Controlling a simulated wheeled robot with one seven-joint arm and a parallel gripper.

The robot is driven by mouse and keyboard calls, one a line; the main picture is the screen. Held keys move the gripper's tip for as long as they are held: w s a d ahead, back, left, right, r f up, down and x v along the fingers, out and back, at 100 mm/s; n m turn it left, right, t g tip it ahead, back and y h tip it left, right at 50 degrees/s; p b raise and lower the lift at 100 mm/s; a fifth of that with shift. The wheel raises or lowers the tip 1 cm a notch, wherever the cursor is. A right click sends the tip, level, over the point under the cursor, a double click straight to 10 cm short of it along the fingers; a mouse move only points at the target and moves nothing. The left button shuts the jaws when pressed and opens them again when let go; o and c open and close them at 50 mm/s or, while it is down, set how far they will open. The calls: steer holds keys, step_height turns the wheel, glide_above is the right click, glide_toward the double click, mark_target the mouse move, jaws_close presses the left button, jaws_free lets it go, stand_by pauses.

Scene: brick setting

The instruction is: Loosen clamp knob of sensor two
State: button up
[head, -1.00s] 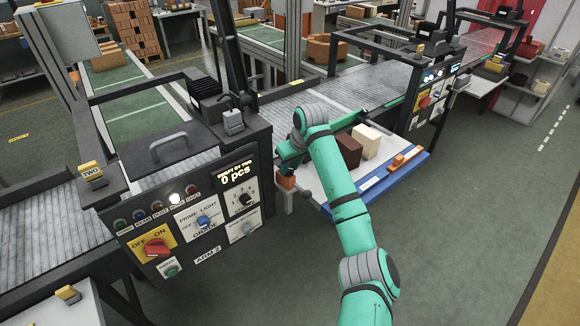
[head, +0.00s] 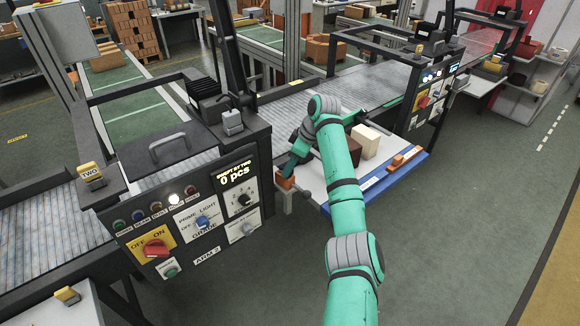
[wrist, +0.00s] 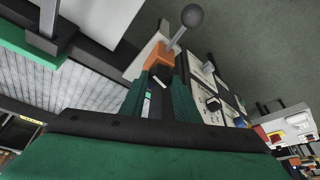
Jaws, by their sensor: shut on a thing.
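My gripper (head: 290,168) points down at an orange block (head: 285,182) beside the near left corner of the white tray. In the wrist view my gripper (wrist: 160,80) has its dark green fingers on either side of the orange block (wrist: 159,55) and seems shut on it. A grey rod with a round grey ball (wrist: 192,16) sticks out from the block. The ball also shows small in the head view (head: 305,196). I cannot tell which part is the clamp knob of sensor two.
A control panel (head: 195,215) with knobs, lamps and a display stands just left of my gripper. The white tray (head: 320,183) holds a brown block (head: 350,150) and a cream block (head: 366,142). The conveyor (head: 300,100) runs behind. Floor in front is open.

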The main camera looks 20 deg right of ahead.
steer(key=shift+n+g, duration=0.3)
steer(key=shift+n, duration=0.6)
steer(key=shift+d, duration=0.1)
steer(key=o, duration=1)
steer(key=shift+o, duration=0.2)
steer(key=shift+r, duration=0.1)
steer(key=v, duration=1)
steer(key=shift+d+r, duration=0.25)
